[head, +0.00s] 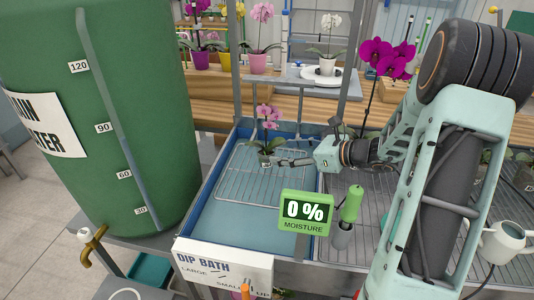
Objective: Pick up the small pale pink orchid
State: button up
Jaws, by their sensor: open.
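A small pink orchid (269,118) with green leaves stands upright on the wire rack in the blue dip bath (240,232). Its small pot (265,159) shows below the leaves, partly covered by my gripper. My gripper (278,161) is open and points left at the pot, with its fingertips beside or around it; I cannot tell whether they touch. Another pale pink orchid (262,14), in a pink pot, stands on the wooden bench behind.
A green water barrel (95,110) stands at the left. Uprights rise behind the bath. A magenta orchid (388,55) and a watering can (503,242) are at the right.

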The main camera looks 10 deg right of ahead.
aim_at(269, 151)
jog(key=x, duration=0.8)
jog(key=shift+r, duration=0.1)
jog(key=c, duration=1.3)
jog(key=shift+c, duration=1.1)
jog(key=shift+r, duration=0.15)
